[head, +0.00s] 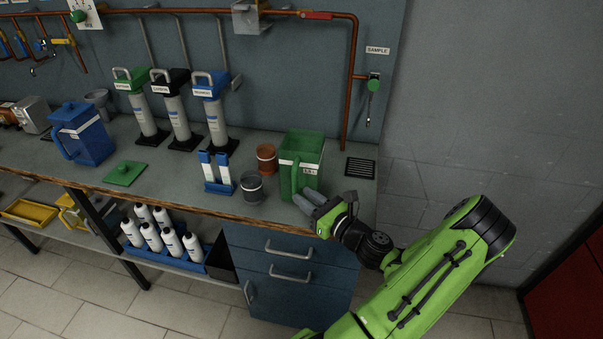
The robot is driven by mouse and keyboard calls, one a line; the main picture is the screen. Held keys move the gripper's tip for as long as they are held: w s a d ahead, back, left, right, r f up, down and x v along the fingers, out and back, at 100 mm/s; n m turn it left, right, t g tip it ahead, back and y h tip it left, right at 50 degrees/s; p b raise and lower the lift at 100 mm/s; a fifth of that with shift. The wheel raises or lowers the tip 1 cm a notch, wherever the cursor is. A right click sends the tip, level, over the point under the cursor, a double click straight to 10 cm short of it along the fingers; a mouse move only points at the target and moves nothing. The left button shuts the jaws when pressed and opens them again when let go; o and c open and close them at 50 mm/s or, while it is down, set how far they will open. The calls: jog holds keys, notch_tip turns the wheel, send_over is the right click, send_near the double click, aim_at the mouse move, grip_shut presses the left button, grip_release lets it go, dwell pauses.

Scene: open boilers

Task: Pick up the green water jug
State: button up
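The green water jug (304,153) stands upright and open-topped near the right end of the counter. Its handle is on its left-front side, towards my gripper. My gripper (304,200) is low in front of the jug, with its grey fingers pointing left and up at the jug's lower front. The fingers look spread apart, with a gap between them. They overlap the bottom of the jug and handle in the picture; I cannot tell whether they touch it. A green lid (126,173) lies flat on the counter, well to the left.
A grey cup (251,188) and a brown cup (266,158) stand just left of the jug. A blue-and-white holder (216,174) is further left, and a blue jug (84,135) beyond. A black drain grate (360,168) lies right. The counter (179,190) has a wooden front edge.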

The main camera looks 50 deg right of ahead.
aim_at(297, 191)
jog(key=w, duration=0.2)
jog(key=w+d, duration=0.1)
jog(key=w, duration=0.2)
jog(key=shift+d, duration=0.1)
jog(key=shift+s, duration=0.15)
grip_shut()
